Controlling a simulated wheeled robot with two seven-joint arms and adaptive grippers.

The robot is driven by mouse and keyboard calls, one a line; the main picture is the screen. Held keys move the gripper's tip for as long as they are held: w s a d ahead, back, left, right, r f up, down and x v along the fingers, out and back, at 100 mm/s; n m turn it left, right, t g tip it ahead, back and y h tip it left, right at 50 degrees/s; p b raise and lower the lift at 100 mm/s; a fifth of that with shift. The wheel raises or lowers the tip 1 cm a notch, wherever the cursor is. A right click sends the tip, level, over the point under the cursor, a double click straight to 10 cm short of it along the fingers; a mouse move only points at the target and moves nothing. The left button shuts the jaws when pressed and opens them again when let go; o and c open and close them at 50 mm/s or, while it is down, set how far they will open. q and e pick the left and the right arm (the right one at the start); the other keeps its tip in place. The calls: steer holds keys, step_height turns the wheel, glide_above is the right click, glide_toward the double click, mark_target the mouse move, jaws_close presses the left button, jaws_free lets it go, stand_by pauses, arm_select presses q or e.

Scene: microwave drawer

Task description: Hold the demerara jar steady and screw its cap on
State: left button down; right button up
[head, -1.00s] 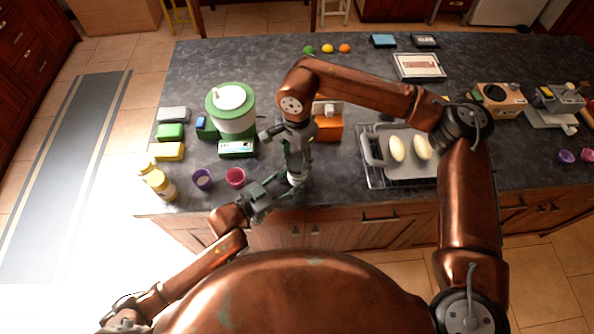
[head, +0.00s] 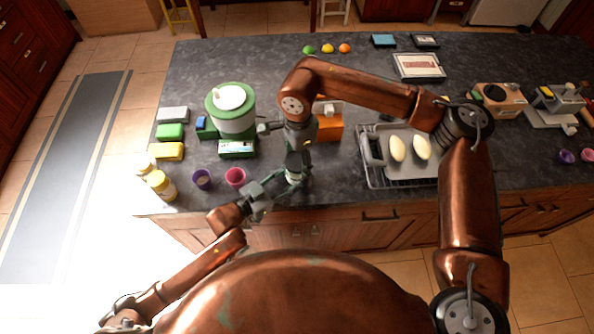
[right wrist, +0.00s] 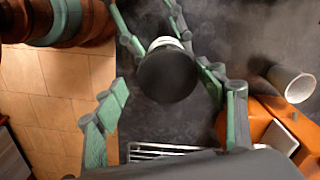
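The demerara jar (head: 293,179) is a small pale jar near the counter's front edge. In the right wrist view its dark round cap (right wrist: 167,76) sits over the jar's white body (right wrist: 166,43). My left gripper (head: 262,195) reaches in from the left with its fingers on either side of the jar body; it seems shut on it. My right gripper (head: 297,160) points down over the jar. In the right wrist view its green fingers (right wrist: 163,88) stand apart on either side of the cap, with a gap at the left. Whether the cap is seated is hidden.
A green-and-white canister (head: 232,108) stands behind. An orange appliance (head: 330,127) is close at the right, near a tray (head: 408,166) on a rack.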

arm_select(q)
steer(key=shift+s+d, duration=0.1)
arm_select(e)
steer(key=shift+a+r, duration=0.1)
steer(key=shift+r, duration=2.5)
arm_select(q)
steer(key=c, duration=1.1)
jaws_free()
steer(key=v, duration=1.2)
